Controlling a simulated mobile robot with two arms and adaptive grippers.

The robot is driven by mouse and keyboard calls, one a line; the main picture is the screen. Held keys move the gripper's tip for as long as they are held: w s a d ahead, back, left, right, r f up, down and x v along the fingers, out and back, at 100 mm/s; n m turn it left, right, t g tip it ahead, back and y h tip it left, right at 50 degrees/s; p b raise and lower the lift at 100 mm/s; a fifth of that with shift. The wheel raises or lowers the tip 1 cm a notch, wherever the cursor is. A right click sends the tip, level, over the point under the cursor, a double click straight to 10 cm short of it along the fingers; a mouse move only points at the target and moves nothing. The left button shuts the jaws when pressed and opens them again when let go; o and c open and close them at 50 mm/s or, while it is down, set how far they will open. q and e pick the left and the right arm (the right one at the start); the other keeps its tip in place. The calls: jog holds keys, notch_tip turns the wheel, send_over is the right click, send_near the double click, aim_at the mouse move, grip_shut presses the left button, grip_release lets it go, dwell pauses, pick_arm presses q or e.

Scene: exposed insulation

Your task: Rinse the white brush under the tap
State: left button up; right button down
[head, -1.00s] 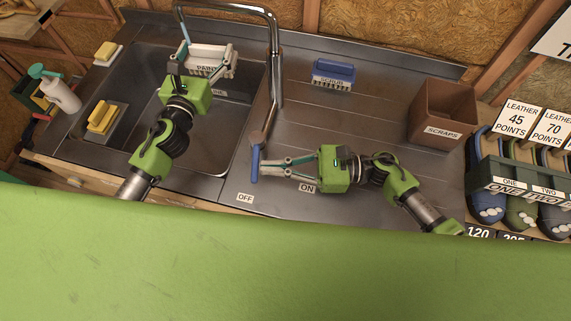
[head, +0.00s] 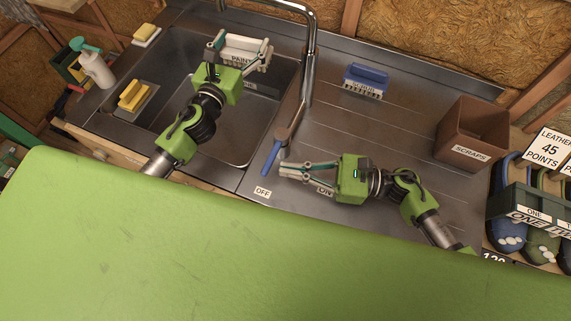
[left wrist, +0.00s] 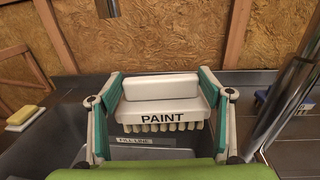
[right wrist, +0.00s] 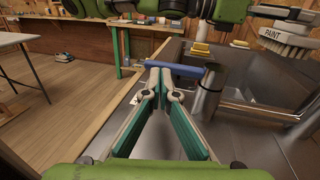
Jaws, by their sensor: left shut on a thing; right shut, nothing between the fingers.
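The white brush (head: 243,48), labelled PAINT, is held above the sink basin by my left gripper (head: 240,55). In the left wrist view the fingers are shut on the ends of the brush (left wrist: 160,110), bristles down. The tap (head: 309,60) arches over the sink, and its spout tip (left wrist: 108,8) is above and beyond the brush. No water is visible. The blue tap lever (head: 271,158) points toward the OFF label (head: 262,192). My right gripper (head: 283,170) is shut and empty beside the lever; in the right wrist view the lever (right wrist: 175,67) lies just beyond the fingertips.
A blue scrub brush (head: 366,80) and a brown scraps bin (head: 472,133) stand on the counter at right. Yellow sponges (head: 134,95) and a spray bottle (head: 97,68) are left of the basin. The ON label (head: 326,191) is partly hidden under my right gripper.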

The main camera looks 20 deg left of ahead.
jog(key=d, duration=0.4)
jog(key=s+d, duration=0.1)
jog(key=d, duration=0.7)
jog(key=shift+s+d, duration=0.15)
jog(key=shift+s, duration=0.25)
pick_arm(q)
jog(key=shift+s, duration=0.1)
jog(key=s+d, duration=0.4)
jog(key=s, duration=0.2)
jog(key=shift+s, duration=0.4)
pick_arm(e)
jog(key=shift+r, duration=0.15)
pick_arm(q)
jog(key=shift+r, duration=0.1)
dwell(0.5)
pick_arm(e)
jog(key=shift+r+p, duration=0.5)
jog(key=shift+p, duration=0.1)
pick_arm(q)
jog(key=s+d+r+p, duration=0.2)
jog(key=s+r, duration=0.2)
jog(key=shift+s+d+p, duration=0.2)
jog(key=shift+d+p, duration=0.1)
jog(key=shift+p, duration=0.05)
pick_arm(e)
notch_tip(320, 180, up, 3)
jog(key=shift+f, duration=0.2)
